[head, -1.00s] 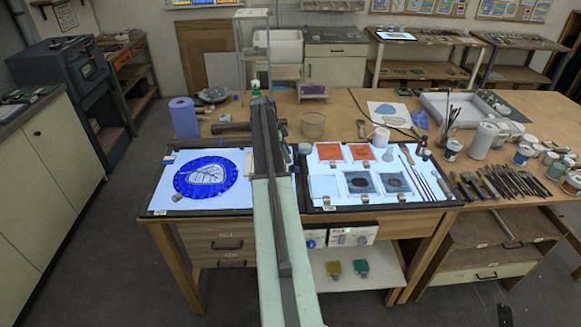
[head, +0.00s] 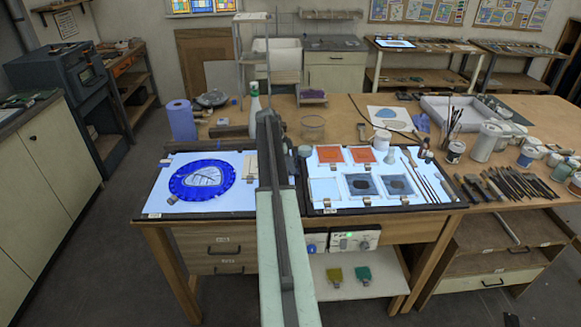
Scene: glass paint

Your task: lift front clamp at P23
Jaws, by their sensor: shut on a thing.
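The left light panel (head: 236,206) glows under a round blue glass piece (head: 202,178) with a pale leaf design. A small brownish clamp (head: 172,199) sits at the panel's lower left, below the blue piece. Another small clamp (head: 166,161) is at the upper left. The right panel has more small clamps at its front, including this one (head: 366,200) below a grey-and-dark tile (head: 358,185). I cannot read the panel labels, so I cannot tell which clamp is P23's. My arm runs up the middle between the panels. My gripper does not show; what lies behind the arm is hidden.
Brushes (head: 425,178) lie at the right panel's right side. Several tools (head: 515,185) and jars crowd the table's right. Pale strips (head: 250,167) lie beside my arm.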

